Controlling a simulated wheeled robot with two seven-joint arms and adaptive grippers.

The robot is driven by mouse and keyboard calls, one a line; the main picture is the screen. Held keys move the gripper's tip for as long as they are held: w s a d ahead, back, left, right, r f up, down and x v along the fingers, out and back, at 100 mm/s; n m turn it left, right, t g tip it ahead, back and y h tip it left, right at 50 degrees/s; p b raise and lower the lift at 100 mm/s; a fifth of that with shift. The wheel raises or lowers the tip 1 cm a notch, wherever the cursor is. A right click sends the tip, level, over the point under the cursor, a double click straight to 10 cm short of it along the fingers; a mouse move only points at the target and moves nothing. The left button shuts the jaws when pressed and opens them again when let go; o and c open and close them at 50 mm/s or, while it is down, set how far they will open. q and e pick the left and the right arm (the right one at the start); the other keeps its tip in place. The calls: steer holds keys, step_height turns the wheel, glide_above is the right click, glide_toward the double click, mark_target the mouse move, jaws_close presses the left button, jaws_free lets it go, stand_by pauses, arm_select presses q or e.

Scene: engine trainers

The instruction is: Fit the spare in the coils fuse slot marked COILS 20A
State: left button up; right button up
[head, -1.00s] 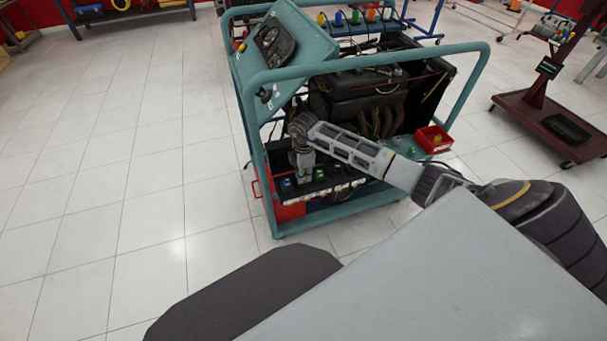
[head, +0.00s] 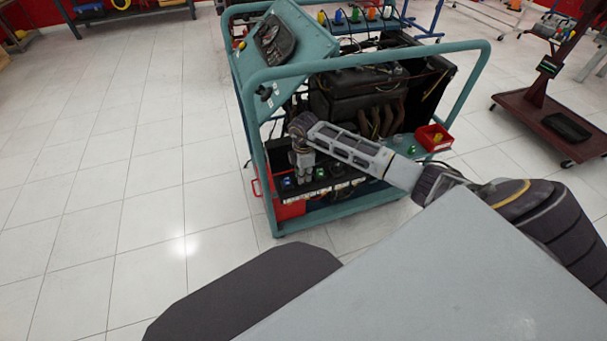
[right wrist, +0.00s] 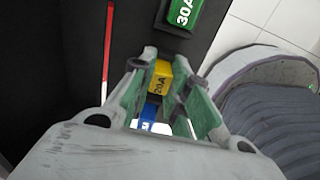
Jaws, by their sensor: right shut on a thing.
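My right gripper (head: 304,180) points down over the black fuse panel (head: 340,186) at the front of the engine trainer. In the right wrist view my right gripper (right wrist: 164,78) is shut on a yellow fuse (right wrist: 160,78) marked 20A, which sits between the green finger pads. A green fuse (right wrist: 183,13) marked 30A sits at the top. The slot under the yellow fuse is hidden, so I cannot tell whether the fuse is seated. No COILS label is readable. My left gripper is not in view.
The teal trainer frame (head: 250,130) surrounds the panel, with the engine (head: 355,95) behind it. A red tray (head: 433,138) with a yellow item stands on its right side. A maroon wheeled stand (head: 545,118) is at the right. The floor at left is clear.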

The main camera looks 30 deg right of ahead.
steer(key=shift+f, duration=0.15)
steer(key=o, duration=0.9)
steer(key=shift+c, duration=0.2)
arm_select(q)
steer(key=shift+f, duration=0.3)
arm_select(e)
steer(key=shift+r+p, duration=0.7)
steer(key=shift+r, duration=0.1)
steer(key=shift+r+p, duration=0.6)
steer(key=shift+r, duration=0.05)
steer(key=shift+r+p, duration=0.85)
steer(key=shift+r, duration=0.1)
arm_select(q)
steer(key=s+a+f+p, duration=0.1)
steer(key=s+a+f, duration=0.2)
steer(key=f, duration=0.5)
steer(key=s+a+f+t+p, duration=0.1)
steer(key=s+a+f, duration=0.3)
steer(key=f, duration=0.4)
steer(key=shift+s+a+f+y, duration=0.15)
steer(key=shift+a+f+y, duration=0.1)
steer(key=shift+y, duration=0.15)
arm_select(e)
steer(key=shift+r, duration=1.15)
